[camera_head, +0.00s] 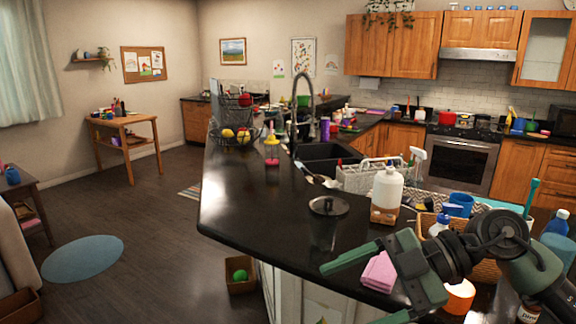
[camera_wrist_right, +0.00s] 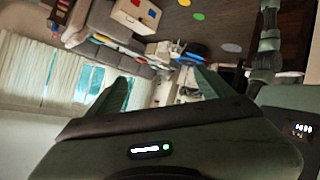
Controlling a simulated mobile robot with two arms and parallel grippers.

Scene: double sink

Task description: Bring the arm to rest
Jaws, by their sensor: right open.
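My right arm comes in from the lower right in the head view, over the dark counter (camera_head: 250,215). Its green right gripper (camera_head: 350,296) is open, with its two fingers apart and pointing left past the counter's front edge. Nothing is between the fingers. In the right wrist view the gripper (camera_wrist_right: 160,78) also shows both fingers spread and empty, with a tilted view of the room beyond. My left gripper is in neither view. The arm hides part of the counter's lower right.
Near the arm are a pink cloth (camera_head: 380,272), a dark-lidded container (camera_head: 325,222), a white jug (camera_head: 387,190) and a blue bottle (camera_head: 557,224). The sink (camera_head: 325,155) and tall faucet (camera_head: 293,105) lie farther back. The floor (camera_head: 150,235) at left has free room.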

